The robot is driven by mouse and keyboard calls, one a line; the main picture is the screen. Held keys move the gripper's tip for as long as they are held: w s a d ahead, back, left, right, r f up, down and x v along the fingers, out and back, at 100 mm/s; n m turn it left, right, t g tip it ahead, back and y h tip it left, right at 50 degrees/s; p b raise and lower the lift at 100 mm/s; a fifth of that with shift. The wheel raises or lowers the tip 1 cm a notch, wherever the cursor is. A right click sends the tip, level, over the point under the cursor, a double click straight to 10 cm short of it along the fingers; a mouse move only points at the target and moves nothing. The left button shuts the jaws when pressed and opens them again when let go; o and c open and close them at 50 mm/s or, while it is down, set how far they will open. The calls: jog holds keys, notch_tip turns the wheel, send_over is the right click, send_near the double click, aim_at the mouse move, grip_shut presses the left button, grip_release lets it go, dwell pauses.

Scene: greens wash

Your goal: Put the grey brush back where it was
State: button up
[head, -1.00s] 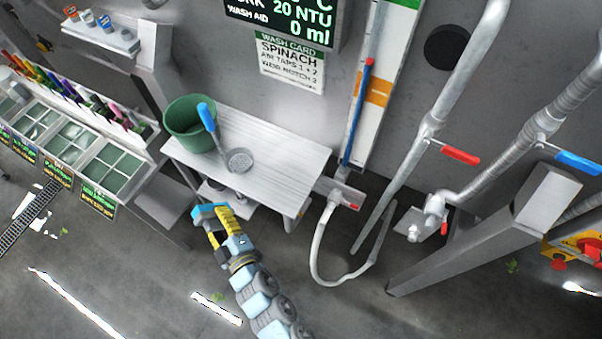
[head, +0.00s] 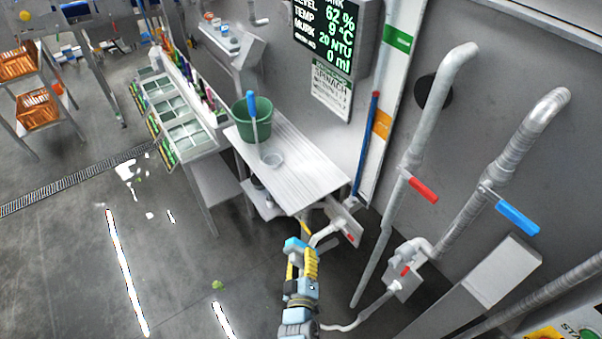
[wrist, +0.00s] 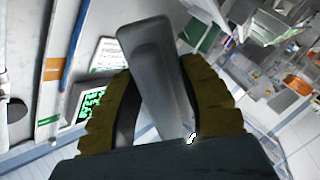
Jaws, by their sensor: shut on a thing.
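My gripper (wrist: 156,72) is shut on a grey, block-like piece, which I take to be the grey brush (wrist: 152,60). It stands tilted between the two ribbed yellow fingers in the wrist view. Its bristles cannot be made out. In the head view my gripper (head: 301,262) is low in the picture, in front of the right end of the steel table (head: 305,180). The brush cannot be told apart there. No clearly empty place for the brush can be made out.
A green bucket (head: 256,122) and a blue-handled strainer (head: 253,112) are on the table. Pipes with a red handle (head: 423,190) and a blue handle (head: 517,218) stand at the right. Coloured tools line the bins (head: 186,131) at the left. Open floor lies at lower left.

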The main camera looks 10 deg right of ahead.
jog(key=shift+m+g+h, duration=0.5)
jog(key=shift+h, duration=0.2)
jog(key=w+d+f, duration=0.1)
jog(key=d, duration=0.1)
jog(key=w+d+f, duration=0.1)
jog(key=d+f, duration=0.1)
jog(key=shift+w+f, duration=0.2)
jog(key=shift+w, duration=0.2)
jog(key=shift+w+d+f+n+g+y, duration=0.25)
jog(key=shift+w+d+f+g+y, duration=0.7)
jog(key=shift+w, duration=2.6)
jog(key=shift+w+d+f+n+g+y, duration=0.25)
jog(key=shift+w+d+f+g, duration=0.65)
jog(key=shift+w+f+g, duration=1.85)
notch_tip(320, 180, up, 6)
jog(key=d+n+g+y, duration=0.2)
jog(key=n, duration=0.2)
jog(key=shift+d+f+y+p, duration=0.25)
jog(key=shift+y+p, duration=0.1)
jog(key=shift+y, duration=0.05)
jog(key=shift+s+d+r+g, duration=0.15)
jog(key=shift+s+r+g, duration=0.05)
jog(key=shift+r+g, duration=0.15)
jog(key=shift+s, duration=0.2)
jog(key=shift+s+d+r+n+g, duration=0.15)
jog(key=shift+d+r+n+g, duration=0.1)
jog(key=shift+r+n, duration=0.15)
